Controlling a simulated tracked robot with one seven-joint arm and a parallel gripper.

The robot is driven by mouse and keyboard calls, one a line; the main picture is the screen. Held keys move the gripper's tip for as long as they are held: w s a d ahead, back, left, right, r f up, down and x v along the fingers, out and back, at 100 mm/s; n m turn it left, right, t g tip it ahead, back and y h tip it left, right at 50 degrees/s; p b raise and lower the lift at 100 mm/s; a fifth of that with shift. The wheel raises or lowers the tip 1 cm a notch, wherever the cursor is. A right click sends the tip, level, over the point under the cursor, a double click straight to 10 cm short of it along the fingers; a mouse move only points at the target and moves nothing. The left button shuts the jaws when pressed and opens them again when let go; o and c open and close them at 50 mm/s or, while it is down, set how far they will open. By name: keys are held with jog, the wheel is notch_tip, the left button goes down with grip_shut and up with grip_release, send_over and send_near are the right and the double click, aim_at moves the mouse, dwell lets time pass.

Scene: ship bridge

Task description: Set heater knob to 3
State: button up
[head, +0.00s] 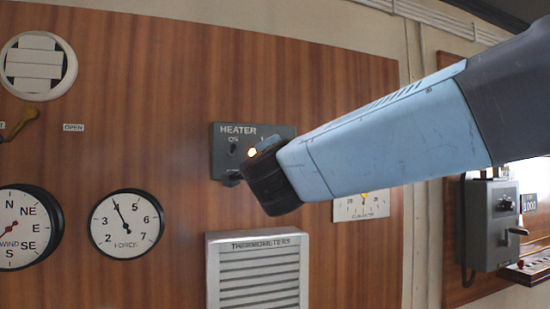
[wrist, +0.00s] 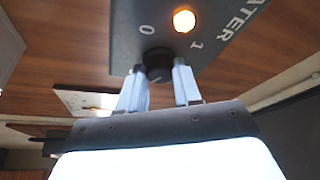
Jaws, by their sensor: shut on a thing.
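The heater panel (head: 222,148) is a dark grey plate on the wood wall, marked HEATER, with a lit orange lamp (head: 252,152). In the head view my arm and wrist cover much of its right side. In the wrist view the panel (wrist: 200,48) shows the marks 0 and 1 and the lamp (wrist: 184,20). The black heater knob (wrist: 157,58) sits below these marks. My gripper (wrist: 160,78) has its two pale fingers on either side of the knob and is shut on it. I cannot read the knob's setting; marks 2 and 3 are not visible.
Below the panel is a white louvred thermometer box (head: 257,270). A force dial (head: 126,223) and a wind dial (head: 25,228) are at the left. A grey switch box (head: 492,225) stands at the far right.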

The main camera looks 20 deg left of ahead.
jog(key=shift+w+d+f, duration=0.1)
jog(key=shift+w, duration=0.05)
jog(key=o, duration=1)
jog(key=shift+o, duration=0.2)
jog(key=v, duration=1.3)
jog(key=shift+s, duration=0.4)
jog(key=shift+d, duration=0.1)
jog(key=w+d+f+n+g, duration=0.3)
jog(key=w+d+f+n, duration=0.15)
jog(key=d, duration=0.35)
jog(key=w+d+f+n+g, duration=0.35)
jog(key=d+f, duration=0.25)
jog(key=d, duration=0.2)
jog(key=s+d+f+g+h, duration=0.3)
jog(key=s+d+f, duration=0.2)
jog(key=d+f, duration=0.3)
jog(key=s+d+f+g+h, duration=0.4)
jog(key=d+f, duration=0.4)
jog(key=d, duration=0.8)
jog(key=shift+s+d+f, duration=0.35)
jog(key=shift+d, duration=0.05)
